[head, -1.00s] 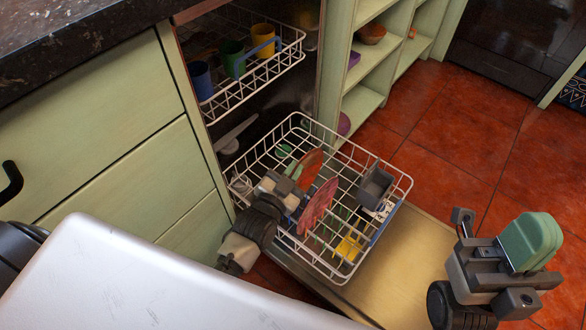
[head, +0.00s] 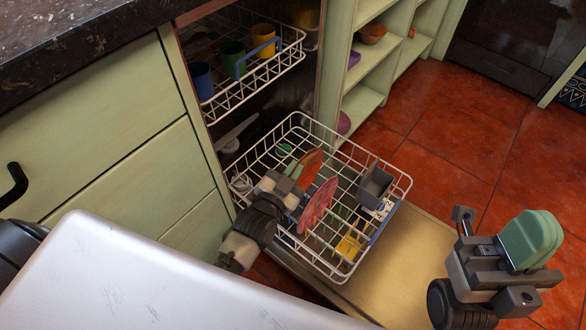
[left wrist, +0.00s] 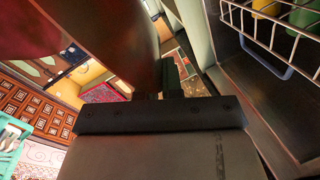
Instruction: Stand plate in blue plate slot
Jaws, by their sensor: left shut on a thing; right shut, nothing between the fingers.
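My left gripper (head: 293,180) reaches over the lower dishwasher rack (head: 408,185). It is shut on an orange-brown plate (head: 312,162), which stands on edge over the rack. In the left wrist view the plate (left wrist: 115,35) is a large dark red-brown surface by the finger. A pinkish-red plate (head: 319,205) stands on edge just in front and to the right. A blue strip (head: 384,222) runs along the rack's right side. Which slot is blue, and whether the held plate touches the rack, I cannot tell. My right gripper (head: 531,240) is shut and empty at the lower right.
A grey cutlery basket (head: 375,187) sits at the rack's right. Yellow (head: 348,245) and green parts show lower in the rack. The upper rack (head: 262,83) holds blue, green and yellow cups. Open shelves (head: 365,98) stand behind; red floor tiles are clear at right.

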